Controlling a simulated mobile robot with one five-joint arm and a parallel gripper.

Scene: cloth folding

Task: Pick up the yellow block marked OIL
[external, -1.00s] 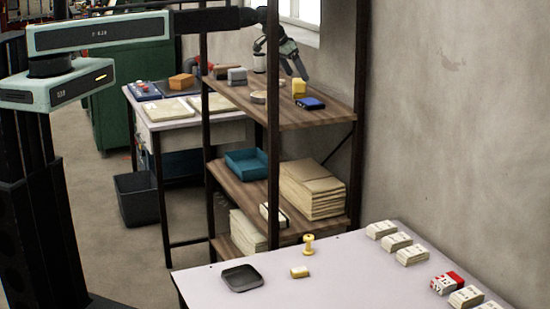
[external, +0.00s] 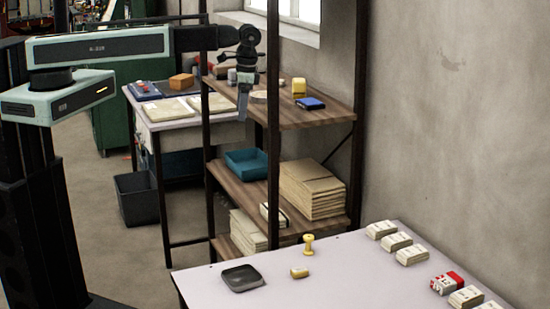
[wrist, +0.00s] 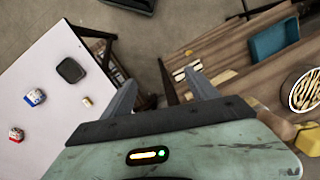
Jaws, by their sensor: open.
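A yellow block (external: 299,87) stands on the top board of the brown shelf, behind a small blue item. No lettering can be read on it. A yellow block also shows at the right edge of the wrist view (wrist: 307,140), partly cut off by the frame. My gripper (external: 243,103) points down at the left front of the shelf, left of the yellow block and apart from it. In the wrist view my gripper (wrist: 160,88) has its two fingers spread with nothing between them.
A dark shelf post (external: 273,150) stands between my gripper and the yellow block. The blue item (external: 311,103), a round dish (external: 259,96) and a grey block (external: 245,77) share the top board. A teal bin (external: 246,162) sits below. The white table (external: 340,270) holds several small items.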

